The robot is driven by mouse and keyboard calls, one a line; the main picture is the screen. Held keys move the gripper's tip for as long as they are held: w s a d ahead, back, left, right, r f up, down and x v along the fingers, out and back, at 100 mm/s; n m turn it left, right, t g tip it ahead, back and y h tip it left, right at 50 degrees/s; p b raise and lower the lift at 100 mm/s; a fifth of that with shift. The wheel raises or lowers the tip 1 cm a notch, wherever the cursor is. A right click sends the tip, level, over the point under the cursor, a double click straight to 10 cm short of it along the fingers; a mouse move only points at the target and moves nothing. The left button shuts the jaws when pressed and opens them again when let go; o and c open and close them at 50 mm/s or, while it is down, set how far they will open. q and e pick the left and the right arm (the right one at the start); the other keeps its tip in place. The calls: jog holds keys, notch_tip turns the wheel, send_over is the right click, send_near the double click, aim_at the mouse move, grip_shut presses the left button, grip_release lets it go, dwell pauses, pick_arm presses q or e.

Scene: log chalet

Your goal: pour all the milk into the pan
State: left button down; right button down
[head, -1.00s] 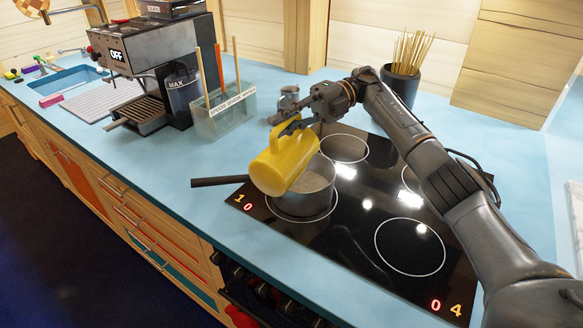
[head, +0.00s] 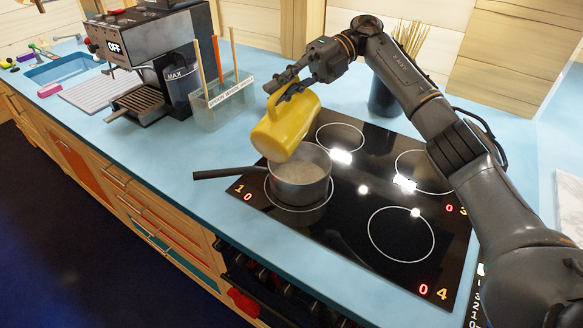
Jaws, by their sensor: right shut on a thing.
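A yellow jug (head: 284,130) is tilted over the pan, its mouth facing down to the lower left. My right gripper (head: 284,92) is shut on the jug at its handle side. The grey pan (head: 302,188) stands on the front left ring of the black hob, its dark handle pointing left. Something pale shows inside the pan; I cannot tell how much of it is milk. No stream of milk is visible, and the jug's inside is hidden. My left gripper is out of view.
The hob (head: 345,245) has several rings, the others bare. A coffee machine (head: 150,65) and a clear bin of stirrers (head: 222,98) stand to the left. A dark pot of sticks (head: 388,98) stands behind my right arm. The blue counter (head: 95,125) is clear at the front left.

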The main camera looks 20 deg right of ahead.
notch_tip(320, 180, up, 8)
jog(key=p, duration=0.5)
jog(key=shift+f, duration=0.1)
